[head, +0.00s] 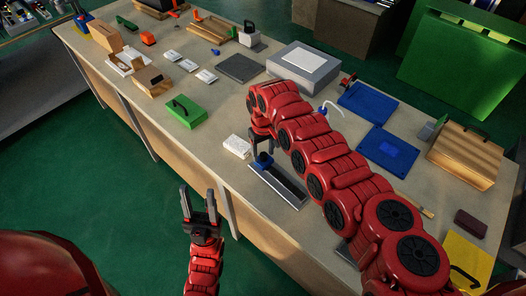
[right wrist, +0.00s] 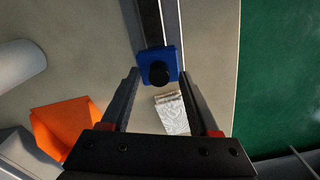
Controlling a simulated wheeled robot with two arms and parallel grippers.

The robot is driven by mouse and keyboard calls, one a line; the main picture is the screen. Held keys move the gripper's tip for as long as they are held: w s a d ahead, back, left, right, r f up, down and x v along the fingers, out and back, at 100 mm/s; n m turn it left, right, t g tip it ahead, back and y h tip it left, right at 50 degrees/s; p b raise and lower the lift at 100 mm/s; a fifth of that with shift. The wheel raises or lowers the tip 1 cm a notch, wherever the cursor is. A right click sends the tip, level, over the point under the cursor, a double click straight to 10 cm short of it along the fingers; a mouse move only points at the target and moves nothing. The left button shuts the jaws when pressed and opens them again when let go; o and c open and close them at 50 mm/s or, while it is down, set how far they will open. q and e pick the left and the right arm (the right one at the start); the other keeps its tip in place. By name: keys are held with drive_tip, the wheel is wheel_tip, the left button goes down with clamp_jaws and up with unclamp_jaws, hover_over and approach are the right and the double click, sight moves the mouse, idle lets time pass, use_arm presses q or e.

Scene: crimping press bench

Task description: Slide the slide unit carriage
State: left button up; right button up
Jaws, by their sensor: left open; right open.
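The slide unit (head: 285,190) is a pale base with a dark lengthwise rail, near the front edge of the bench. Its blue carriage (head: 263,160) sits at the far end of the rail; in the right wrist view the blue carriage (right wrist: 171,55) has a round black knob on top. My right gripper (head: 261,150) is open over the carriage, pointing down. In the right wrist view its fingertips (right wrist: 159,74) lie on either side of the carriage and knob; contact cannot be told. My left gripper (head: 198,190) is open and empty, off the bench's front edge.
A white printed card (head: 237,146) lies just left of the slide unit. A green box (head: 185,112) with a black handle stands further left. Blue plates (head: 388,152) lie beyond my right arm, with a wooden box (head: 465,157) to the right.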

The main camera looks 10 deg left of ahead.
sight(263, 154)
wheel_tip(263, 154, up, 17)
drive_tip(key=b, duration=0.3)
drive_tip(key=shift+r, duration=0.2)
idle(0.4)
